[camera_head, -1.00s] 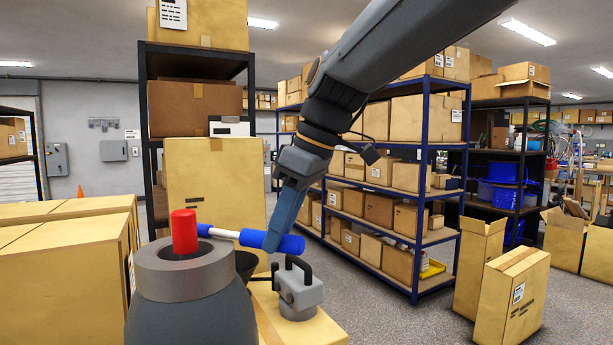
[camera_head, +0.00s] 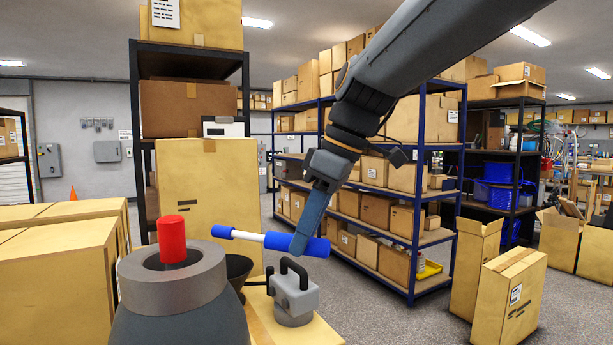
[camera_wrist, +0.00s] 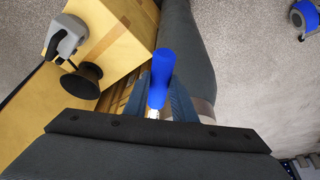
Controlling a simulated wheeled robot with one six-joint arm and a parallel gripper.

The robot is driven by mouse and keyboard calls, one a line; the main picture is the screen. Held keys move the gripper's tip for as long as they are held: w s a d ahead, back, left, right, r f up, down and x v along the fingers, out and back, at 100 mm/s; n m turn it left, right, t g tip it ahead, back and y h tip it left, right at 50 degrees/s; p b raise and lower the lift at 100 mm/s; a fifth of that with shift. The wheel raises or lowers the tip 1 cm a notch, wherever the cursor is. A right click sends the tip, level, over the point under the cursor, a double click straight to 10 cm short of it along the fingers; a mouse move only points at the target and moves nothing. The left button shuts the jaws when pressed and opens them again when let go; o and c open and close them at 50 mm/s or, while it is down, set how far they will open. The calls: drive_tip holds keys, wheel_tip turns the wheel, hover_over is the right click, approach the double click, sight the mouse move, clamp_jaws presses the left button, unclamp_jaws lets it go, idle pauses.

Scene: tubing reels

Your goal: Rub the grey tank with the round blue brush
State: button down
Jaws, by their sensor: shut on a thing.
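The round blue brush (camera_head: 317,247) has a thick blue part at right, a white shaft and a small blue tip. My gripper (camera_head: 303,243) is shut on it at the thick blue part, and it lies nearly level in the air. In the wrist view, the brush (camera_wrist: 161,75) stands out between the fingers of my gripper (camera_wrist: 162,102).
A grey device with a black handle (camera_head: 294,297) and a black cone (camera_head: 238,268) stand right of the tank, below the brush. Large cartons (camera_head: 62,265) are at left. Blue shelving (camera_head: 415,200) is behind.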

drive_tip(key=r, duration=0.2)
drive_tip(key=r+p, duration=0.1)
drive_tip(key=r, duration=0.2)
drive_tip(key=shift+s+a, duration=0.2)
wheel_tip(320, 180, up, 4)
drive_tip(key=p, duration=0.3)
drive_tip(key=shift+r, duration=0.1)
drive_tip(key=shift+w, duration=0.1)
